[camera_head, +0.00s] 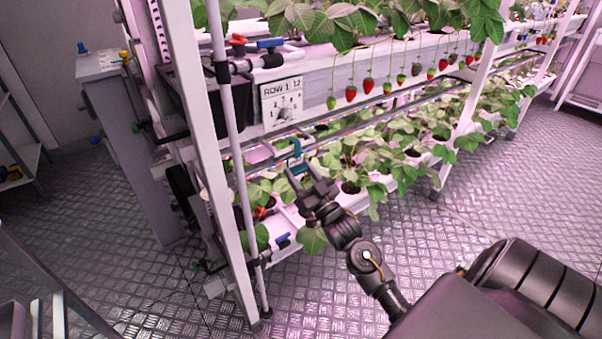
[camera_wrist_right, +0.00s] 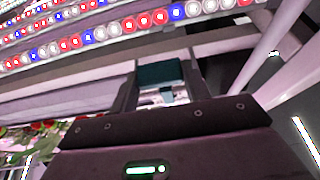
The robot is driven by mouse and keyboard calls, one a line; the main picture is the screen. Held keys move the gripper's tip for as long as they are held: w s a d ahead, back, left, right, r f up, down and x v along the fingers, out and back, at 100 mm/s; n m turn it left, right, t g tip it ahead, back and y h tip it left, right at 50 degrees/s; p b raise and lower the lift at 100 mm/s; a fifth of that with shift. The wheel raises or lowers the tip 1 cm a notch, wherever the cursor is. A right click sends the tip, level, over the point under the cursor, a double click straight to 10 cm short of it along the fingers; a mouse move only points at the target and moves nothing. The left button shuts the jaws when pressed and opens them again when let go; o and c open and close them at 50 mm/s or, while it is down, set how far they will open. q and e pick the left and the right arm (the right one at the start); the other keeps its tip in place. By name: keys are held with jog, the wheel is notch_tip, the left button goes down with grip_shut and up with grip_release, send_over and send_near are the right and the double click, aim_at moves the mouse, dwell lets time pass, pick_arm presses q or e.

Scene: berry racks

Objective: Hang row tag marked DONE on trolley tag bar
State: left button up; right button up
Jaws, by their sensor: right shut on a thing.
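My right gripper (camera_head: 298,172) is in front of the berry rack, below a sign reading ROW 1 12 (camera_head: 283,103). It is shut on a small teal piece (camera_head: 295,150), which looks hook-shaped in the head view. In the right wrist view the teal piece (camera_wrist_right: 161,74) sits between the two fingers, with a paler part below it. I cannot read DONE on it, and cannot tell for sure that it is the row tag. I cannot make out a trolley tag bar. My left gripper is not in view.
The rack's white post (camera_head: 205,130) and pipes stand left of the gripper. Strawberries (camera_head: 369,86) hang above right, with leafy plants (camera_head: 400,155) below. A grey cabinet (camera_head: 125,150) stands behind left. A metal frame (camera_head: 60,290) is at lower left. The floor (camera_head: 500,180) at right is clear.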

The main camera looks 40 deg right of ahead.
jog(key=shift+r+p, duration=0.45)
jog(key=shift+r, duration=0.05)
jog(key=shift+s, duration=0.1)
jog(key=shift+s, duration=0.15)
jog(key=s+p, duration=0.3)
jog(key=s, duration=0.3)
jog(key=shift+s, duration=0.25)
dwell(0.4)
jog(key=shift+a, duration=0.1)
